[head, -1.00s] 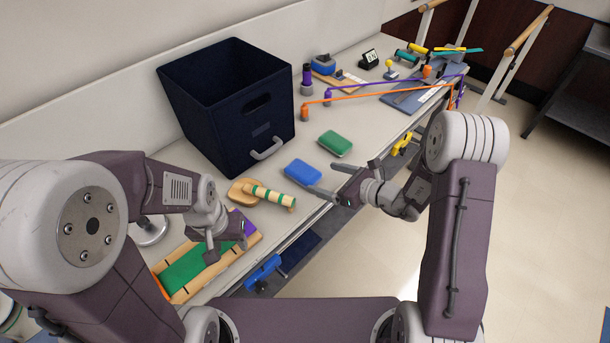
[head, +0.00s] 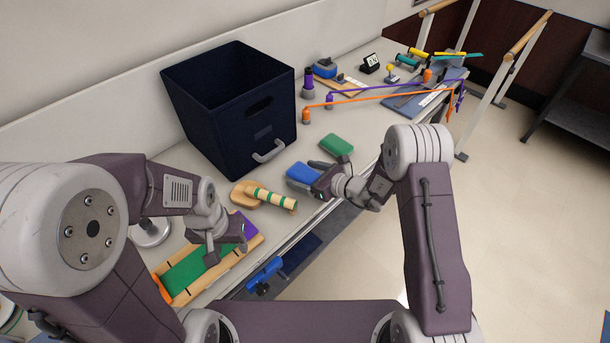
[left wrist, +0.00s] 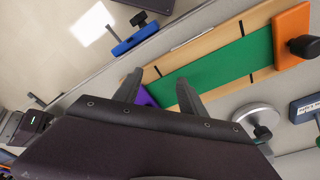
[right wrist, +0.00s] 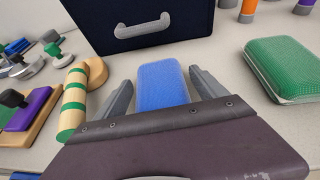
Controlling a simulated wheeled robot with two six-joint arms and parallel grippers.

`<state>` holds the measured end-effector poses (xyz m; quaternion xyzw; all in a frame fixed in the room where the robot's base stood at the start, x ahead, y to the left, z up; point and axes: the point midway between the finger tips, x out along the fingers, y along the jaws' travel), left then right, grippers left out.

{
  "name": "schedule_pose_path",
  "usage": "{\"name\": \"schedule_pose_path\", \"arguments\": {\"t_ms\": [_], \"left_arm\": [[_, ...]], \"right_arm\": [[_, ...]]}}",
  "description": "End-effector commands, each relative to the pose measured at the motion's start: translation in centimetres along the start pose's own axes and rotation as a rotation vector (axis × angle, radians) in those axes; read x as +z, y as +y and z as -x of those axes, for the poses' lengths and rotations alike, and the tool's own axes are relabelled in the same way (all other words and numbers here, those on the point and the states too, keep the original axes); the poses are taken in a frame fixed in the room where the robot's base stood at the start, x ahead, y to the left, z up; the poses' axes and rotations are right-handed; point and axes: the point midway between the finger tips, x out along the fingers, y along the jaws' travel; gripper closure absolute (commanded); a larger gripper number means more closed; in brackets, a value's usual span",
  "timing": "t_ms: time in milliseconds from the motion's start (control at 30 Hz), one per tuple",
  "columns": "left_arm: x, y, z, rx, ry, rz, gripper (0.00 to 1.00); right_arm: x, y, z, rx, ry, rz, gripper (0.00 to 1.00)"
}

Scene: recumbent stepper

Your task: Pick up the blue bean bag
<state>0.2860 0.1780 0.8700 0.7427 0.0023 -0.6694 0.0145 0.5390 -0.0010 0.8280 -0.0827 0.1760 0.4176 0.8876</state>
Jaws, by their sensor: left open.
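The blue bean bag (head: 301,174) lies flat on the table in front of the dark blue bin. In the right wrist view the blue bean bag (right wrist: 162,85) sits between the spread fingers of my right gripper (right wrist: 163,88); its near end is hidden by the gripper body. My right gripper (head: 318,179) is open, with a finger on each side of the bag and no visible grip on it. My left gripper (head: 226,252) is open and empty above the green board, which also shows in the left wrist view under the left gripper (left wrist: 158,92).
The dark blue bin (head: 225,105) stands behind the bag. A green bean bag (head: 336,145) lies to its right, and a wooden handle with green bands (head: 270,198) to its left. The green board (head: 195,270) lies near the front left. The table's front edge is close.

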Motion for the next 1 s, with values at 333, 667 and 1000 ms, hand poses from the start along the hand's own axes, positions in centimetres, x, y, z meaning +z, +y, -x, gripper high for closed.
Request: {"name": "schedule_pose_path", "arguments": {"t_ms": [333, 667, 1000], "left_arm": [[0.0, 0.0, 0.0, 0.0, 0.0, 0.0, 0.52], [0.0, 0.0, 0.2, 0.0, 0.0, 0.0, 0.52], [-0.1, 0.0, 0.8, 0.0, 0.0, 0.0, 0.52]], "right_arm": [[0.0, 0.0, 0.0, 0.0, -0.001, 0.0, 0.88], [2.0, 0.0, 0.8, -0.001, -0.002, 0.003, 0.88], [5.5, -4.2, 6.3, -0.008, -0.003, 0.002, 0.88]]}}
